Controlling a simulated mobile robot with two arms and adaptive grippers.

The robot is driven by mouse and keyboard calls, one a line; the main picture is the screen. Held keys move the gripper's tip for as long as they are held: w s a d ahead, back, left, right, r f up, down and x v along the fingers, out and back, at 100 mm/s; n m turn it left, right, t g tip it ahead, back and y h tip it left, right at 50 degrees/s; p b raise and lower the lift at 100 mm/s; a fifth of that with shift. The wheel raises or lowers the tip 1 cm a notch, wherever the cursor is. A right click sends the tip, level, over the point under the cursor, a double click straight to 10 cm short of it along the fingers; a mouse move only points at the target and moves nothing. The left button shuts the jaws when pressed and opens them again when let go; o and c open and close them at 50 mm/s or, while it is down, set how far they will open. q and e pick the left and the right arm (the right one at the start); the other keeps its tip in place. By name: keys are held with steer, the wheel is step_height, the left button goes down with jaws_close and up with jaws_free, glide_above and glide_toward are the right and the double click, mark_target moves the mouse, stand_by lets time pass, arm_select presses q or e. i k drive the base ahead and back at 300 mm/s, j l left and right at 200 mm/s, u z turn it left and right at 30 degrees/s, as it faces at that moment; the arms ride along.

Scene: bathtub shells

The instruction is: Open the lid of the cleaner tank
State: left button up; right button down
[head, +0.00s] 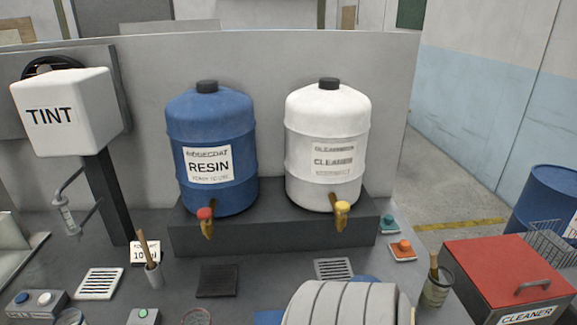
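The cleaner tank (520,299) is a dark box at the lower right, labelled CLEANER on its front and cut off by the picture's bottom edge. Its flat red lid (498,262) lies shut on top. Neither of my grippers shows in the head view.
A white CLEANER drum (328,125) and a blue RESIN drum (210,125) stand on a dark plinth behind. A brush pot (436,290) stands close left of the tank. A wire basket (550,242) and blue barrel (549,200) are behind its right side.

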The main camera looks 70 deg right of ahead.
mark_target(506, 272)
steer(key=z, duration=3.85)
